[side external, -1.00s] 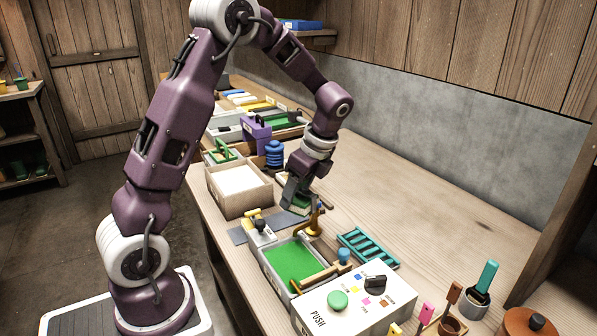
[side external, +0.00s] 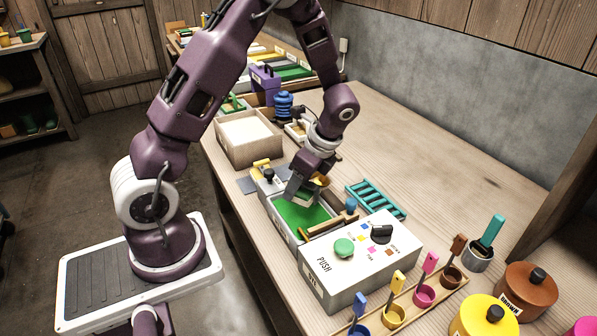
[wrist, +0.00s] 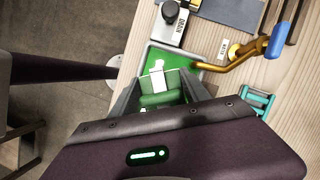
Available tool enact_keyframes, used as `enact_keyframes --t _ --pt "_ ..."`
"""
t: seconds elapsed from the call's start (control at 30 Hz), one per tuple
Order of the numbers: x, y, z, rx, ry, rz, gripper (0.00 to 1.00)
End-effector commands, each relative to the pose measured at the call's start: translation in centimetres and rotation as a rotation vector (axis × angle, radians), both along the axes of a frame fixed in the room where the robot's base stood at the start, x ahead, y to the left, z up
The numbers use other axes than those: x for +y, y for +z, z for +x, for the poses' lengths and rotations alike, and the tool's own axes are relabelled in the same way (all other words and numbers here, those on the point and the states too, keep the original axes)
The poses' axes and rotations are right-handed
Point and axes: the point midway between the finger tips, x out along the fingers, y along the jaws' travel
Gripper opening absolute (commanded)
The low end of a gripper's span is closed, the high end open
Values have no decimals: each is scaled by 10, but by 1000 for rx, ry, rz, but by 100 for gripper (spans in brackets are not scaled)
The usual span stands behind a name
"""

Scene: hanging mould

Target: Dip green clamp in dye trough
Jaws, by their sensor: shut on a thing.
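The dye trough (side external: 275,214) is a grey open box with bright green liquid in it, on the bench in front of my arm. It also shows below my gripper in the wrist view (wrist: 147,50). My gripper (side external: 302,196) points down over the far part of the trough. In the wrist view my gripper (wrist: 160,88) is shut on the green clamp (wrist: 160,100), which has a pale white piece at its far end. The clamp's lower end is over the green dye. I cannot tell whether it touches the surface.
A white control box (side external: 350,262) with a green push button stands in front of the trough. A brass tap (wrist: 240,54) with a blue handle is beside the trough. A teal rack (side external: 375,199) lies to the right. A box with pale filling (side external: 250,152) stands behind. Bare bench lies to the right.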

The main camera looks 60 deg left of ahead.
Motion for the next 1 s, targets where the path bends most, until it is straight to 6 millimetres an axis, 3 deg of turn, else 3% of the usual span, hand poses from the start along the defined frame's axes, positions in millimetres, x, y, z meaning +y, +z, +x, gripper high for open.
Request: enact_keyframes --t 0.6,1.0 --pt "0 -71 0 1 0 0 4" --pt "0 -86 0 0 0 0 4"
